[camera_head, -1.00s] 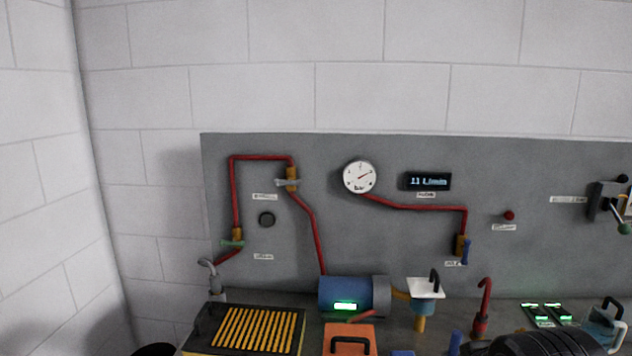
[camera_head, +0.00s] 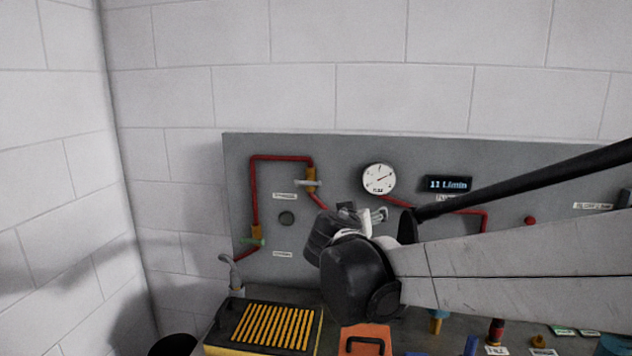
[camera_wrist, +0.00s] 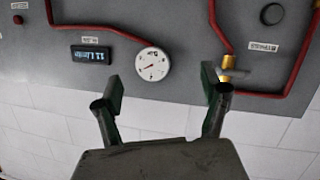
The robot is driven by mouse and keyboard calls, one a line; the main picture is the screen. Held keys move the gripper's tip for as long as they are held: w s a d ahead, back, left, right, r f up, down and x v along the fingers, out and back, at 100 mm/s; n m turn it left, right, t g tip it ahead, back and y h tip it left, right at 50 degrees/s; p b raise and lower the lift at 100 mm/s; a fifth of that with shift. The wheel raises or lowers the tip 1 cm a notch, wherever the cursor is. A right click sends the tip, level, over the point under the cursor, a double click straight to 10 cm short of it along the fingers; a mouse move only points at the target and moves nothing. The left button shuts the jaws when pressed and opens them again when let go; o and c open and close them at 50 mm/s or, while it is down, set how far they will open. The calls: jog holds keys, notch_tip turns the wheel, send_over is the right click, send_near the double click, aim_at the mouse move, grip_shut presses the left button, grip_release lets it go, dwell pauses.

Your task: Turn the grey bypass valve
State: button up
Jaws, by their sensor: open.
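The grey bypass valve is on the upper left of the grey panel, a brass body (camera_head: 311,174) on the red pipe with a grey lever (camera_head: 307,183) lying crosswise to the pipe's vertical run. My gripper (camera_head: 378,216) is right of and below the valve in the head view. In the wrist view my gripper (camera_wrist: 160,78) is open and empty, its fingers apart below the gauge in the picture. I see no contact with the lever.
A round gauge (camera_head: 379,179) and a flow display (camera_head: 448,184) are right of the valve. A black knob (camera_head: 287,218) is below the bypass valve. A yellow-slatted box (camera_head: 272,326) and an orange box (camera_head: 364,339) stand below.

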aim_at(307, 185)
jog(key=w+a+r+n+t+y, duration=0.1)
jog(key=w+a+t, duration=0.15)
jog(key=a, duration=0.45)
jog(key=w+a+t+y, duration=0.1)
jog(key=w+a, duration=0.3)
jog(key=a, duration=0.3)
jog(key=w+p, duration=0.1)
jog(key=w, duration=0.3)
jog(key=w+d+p, duration=0.1)
jog(key=w, duration=0.8)
jog(key=shift+d+r+p, duration=0.15)
jog(key=shift+p, duration=0.25)
jog(key=shift+c, duration=0.2)
jog(key=c, duration=0.8)
jog(key=shift+n+b, duration=0.85)
jog(key=shift+n, duration=0.45)
jog(key=shift+n+b, duration=0.6)
jog(key=shift+n, duration=0.7)
jog(key=o, duration=0.8)
jog(key=shift+o, duration=0.2)
